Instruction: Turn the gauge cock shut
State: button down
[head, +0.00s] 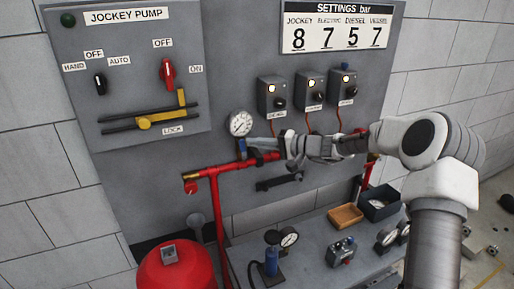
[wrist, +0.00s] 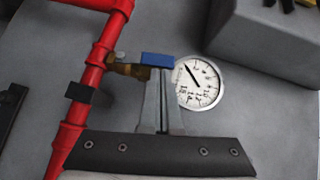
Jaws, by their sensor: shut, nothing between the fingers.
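The gauge cock is a small brass fitting (wrist: 130,70) with a blue handle (wrist: 158,59), on a branch of the red pipe. In the head view the blue handle (head: 241,150) sits just below the round white gauge (head: 240,123). The gauge also shows in the wrist view (wrist: 203,84), right of the fingers. My gripper (wrist: 160,72) is shut and empty, its fingertips right at the near edge of the blue handle. I cannot tell whether they touch it. In the head view my gripper (head: 250,143) reaches in from the right, partly covering the pipe.
The red pipe (head: 216,171) runs below the gauge. A jockey pump panel (head: 130,75) is at upper left, and several grey switch boxes (head: 272,95) are at right. Below stand a red tank (head: 176,268) and a bench (head: 310,225) with a tan tray (head: 346,216).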

aim_at(240, 145)
jog(key=a+n+h+b, duration=0.1)
jog(key=b, duration=0.1)
jog(key=s+a+n+h+b, duration=0.1)
jog(key=h+b, duration=0.1)
jog(key=b, duration=0.1)
jog(key=shift+a+r+n, duration=0.1)
jog(key=shift+a+n, duration=0.2)
jog(key=a+n+h+b, duration=0.1)
jog(key=s+a+h+b, duration=0.1)
jog(key=h, duration=0.1)
jog(key=shift+n, duration=0.4)
jog(key=a+f+n+h, duration=0.1)
jog(key=h, duration=0.1)
jog(key=s+a+f+n+t+h, duration=0.1)
jog(key=a+h, duration=0.1)
jog(key=shift+s+f+n+h, duration=0.1)
jog(key=shift+f+n+h, duration=0.05)
jog(key=shift+n+h, duration=0.15)
jog(key=shift+a+f, duration=0.1)
